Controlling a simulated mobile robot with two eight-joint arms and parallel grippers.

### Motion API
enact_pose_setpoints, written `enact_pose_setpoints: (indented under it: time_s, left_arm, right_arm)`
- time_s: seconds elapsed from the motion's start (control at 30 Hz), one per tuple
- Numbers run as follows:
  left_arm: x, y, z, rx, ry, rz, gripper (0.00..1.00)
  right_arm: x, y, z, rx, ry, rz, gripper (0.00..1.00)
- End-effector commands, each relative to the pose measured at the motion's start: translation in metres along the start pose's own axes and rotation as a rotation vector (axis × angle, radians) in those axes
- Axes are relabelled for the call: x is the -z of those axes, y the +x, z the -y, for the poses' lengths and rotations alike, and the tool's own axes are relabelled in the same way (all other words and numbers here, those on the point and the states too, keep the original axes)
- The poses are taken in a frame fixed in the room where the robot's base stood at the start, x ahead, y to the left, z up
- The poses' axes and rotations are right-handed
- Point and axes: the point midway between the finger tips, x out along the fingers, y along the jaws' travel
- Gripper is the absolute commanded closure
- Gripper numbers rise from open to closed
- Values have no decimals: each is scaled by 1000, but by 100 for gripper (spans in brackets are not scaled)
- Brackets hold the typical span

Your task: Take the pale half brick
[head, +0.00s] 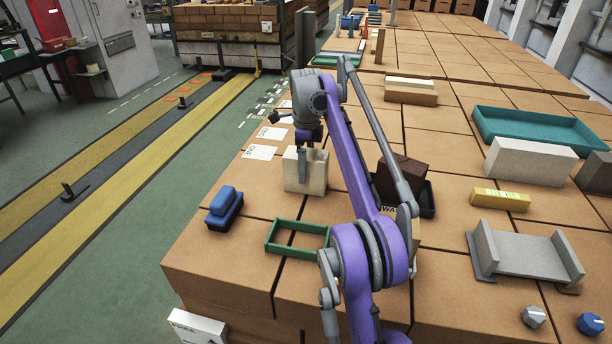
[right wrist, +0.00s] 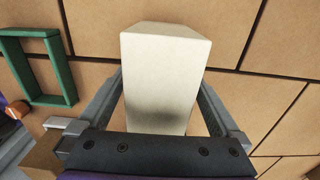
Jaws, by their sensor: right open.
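The pale half brick (head: 306,172) is a cream block standing on the brown tiled top, left of the middle in the head view. In the right wrist view the pale half brick (right wrist: 163,75) fills the centre, with its top face towards the camera. My right gripper (head: 305,158) is right above and around it, pointing down. In the right wrist view the open fingers of my right gripper (right wrist: 160,95) lie on both sides of the brick, with narrow gaps. The lower part of the brick is partly hidden by the gripper's body. My left gripper is not in view.
A green frame (head: 297,239) and a blue brush-like block (head: 224,207) lie nearby. A dark brown block (head: 400,174) sits in a black tray (head: 427,204) to the right. A teal tray (head: 537,130), a yellow level (head: 500,199) and a grey channel piece (head: 524,255) stand further right.

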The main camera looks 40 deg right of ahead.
Motion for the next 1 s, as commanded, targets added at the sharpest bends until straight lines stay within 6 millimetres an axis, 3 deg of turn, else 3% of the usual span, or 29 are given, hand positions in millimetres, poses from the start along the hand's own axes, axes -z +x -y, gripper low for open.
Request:
enact_pose_setpoints:
  time_s: [0.23, 0.8, 1.0]
  left_arm:
    - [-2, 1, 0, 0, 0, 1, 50]
    - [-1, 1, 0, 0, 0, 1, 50]
    - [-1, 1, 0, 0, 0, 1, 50]
  right_arm:
    - [-1, 4, 0, 1, 0, 1, 0]
    - [0, 4, 0, 1, 0, 1, 100]
    - [0, 3, -1, 1, 0, 1, 100]
